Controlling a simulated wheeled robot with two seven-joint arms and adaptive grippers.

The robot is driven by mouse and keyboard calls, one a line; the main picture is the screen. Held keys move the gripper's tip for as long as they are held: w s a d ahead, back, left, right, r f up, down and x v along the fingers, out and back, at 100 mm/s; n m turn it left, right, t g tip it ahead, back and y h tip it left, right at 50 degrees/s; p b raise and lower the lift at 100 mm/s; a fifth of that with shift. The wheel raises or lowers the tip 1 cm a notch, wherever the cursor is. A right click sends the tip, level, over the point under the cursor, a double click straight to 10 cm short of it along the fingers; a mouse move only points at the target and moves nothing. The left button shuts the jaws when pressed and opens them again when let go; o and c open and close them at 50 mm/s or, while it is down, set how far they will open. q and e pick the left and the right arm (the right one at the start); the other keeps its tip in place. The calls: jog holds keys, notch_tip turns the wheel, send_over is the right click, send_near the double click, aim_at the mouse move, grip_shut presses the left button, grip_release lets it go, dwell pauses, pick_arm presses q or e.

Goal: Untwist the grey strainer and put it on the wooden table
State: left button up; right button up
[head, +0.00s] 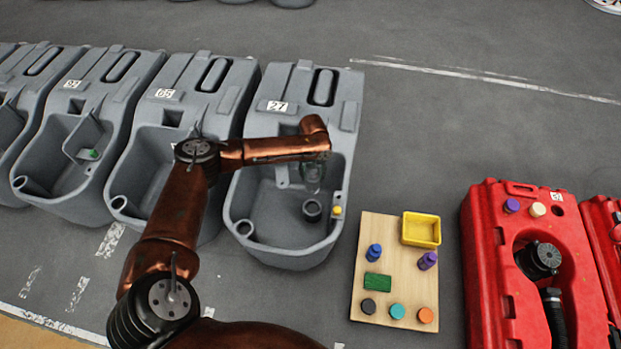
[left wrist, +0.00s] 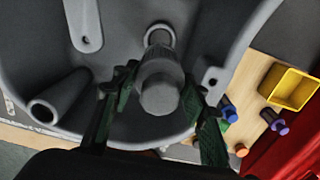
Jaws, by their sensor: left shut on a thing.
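The grey strainer (left wrist: 160,92) is a stubby cylinder between the green fingers of my left gripper (left wrist: 158,80) in the left wrist view. My left gripper (head: 313,176) points down into the grey tank marked 27 (head: 345,120) in the head view. It is shut on the strainer, which it mostly hides there. A round grey port (head: 312,210) stands on the tank floor below the gripper; its ring (left wrist: 160,37) shows behind the strainer. I cannot tell whether strainer and port touch. The wooden table (head: 371,232) is right of the tank. My right gripper is not in view.
The table holds a yellow tray (head: 421,230), a green block (head: 378,281), blue and purple bottles, and several round caps along its front. Its middle has some bare wood. More grey tanks stand left; red tanks (head: 485,260) stand right. A yellow cap (head: 337,210) sits on the tank's rim.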

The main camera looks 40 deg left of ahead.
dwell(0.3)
pick_arm(q)
jog(key=shift+r+p, duration=1.6)
jog(key=shift+r, duration=1.55)
jog(key=shift+f, duration=0.1)
